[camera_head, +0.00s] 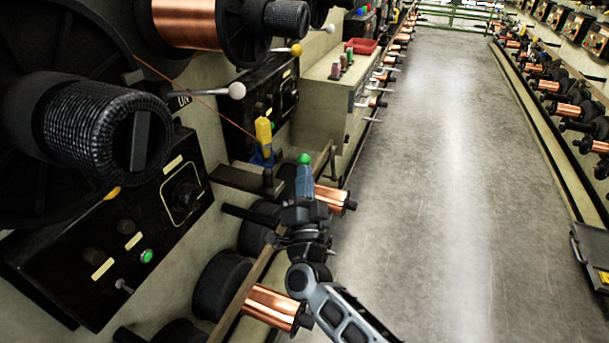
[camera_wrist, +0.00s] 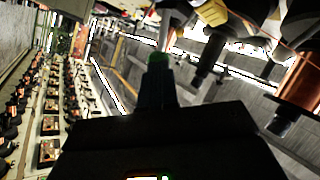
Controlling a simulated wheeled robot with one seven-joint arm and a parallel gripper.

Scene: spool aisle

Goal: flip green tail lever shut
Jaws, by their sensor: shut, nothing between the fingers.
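The green round knob of the tail lever (camera_head: 304,158) shows right at the tips of my gripper (camera_head: 304,170) in the head view. In the wrist view the green knob (camera_wrist: 158,58) is dim and sits straight beyond the fingertips (camera_wrist: 157,74). My gripper is shut, with nothing between its fingers. The fingertips touch the knob or lie very close to it; I cannot tell which. The lever's stem is hidden behind the fingers, so its angle does not show.
A yellow piece on a blue base (camera_head: 264,136) stands just left of my gripper. Copper spools (camera_head: 272,303) stick out below along the machine. A black control panel (camera_head: 120,250) is at the lower left. The aisle floor (camera_head: 440,200) on the right is clear.

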